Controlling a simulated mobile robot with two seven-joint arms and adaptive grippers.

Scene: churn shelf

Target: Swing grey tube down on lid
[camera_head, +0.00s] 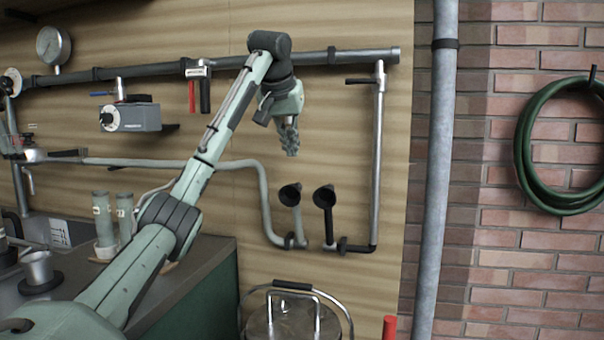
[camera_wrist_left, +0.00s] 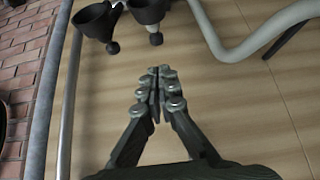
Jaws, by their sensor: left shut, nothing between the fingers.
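The grey tube (camera_head: 298,222) stands upright against the wooden wall, with a black cup (camera_head: 290,194) on its upper end. Its cup also shows at the top of the left wrist view (camera_wrist_left: 148,11). The lid (camera_head: 262,326) is on the metal churn at the bottom of the head view, below the tube; its lower part is cut off. My left gripper (camera_head: 291,151) points down above the grey tube's cup, apart from it. Its fingers are shut and empty, and they also show in the left wrist view (camera_wrist_left: 157,75). My right gripper is out of view.
A black tube (camera_head: 328,226) with a similar cup stands just right of the grey one. A metal pipe (camera_head: 377,160) runs down farther right. A wire handle (camera_head: 262,291) arches over the churn. A counter with cylinders (camera_head: 103,220) is at left.

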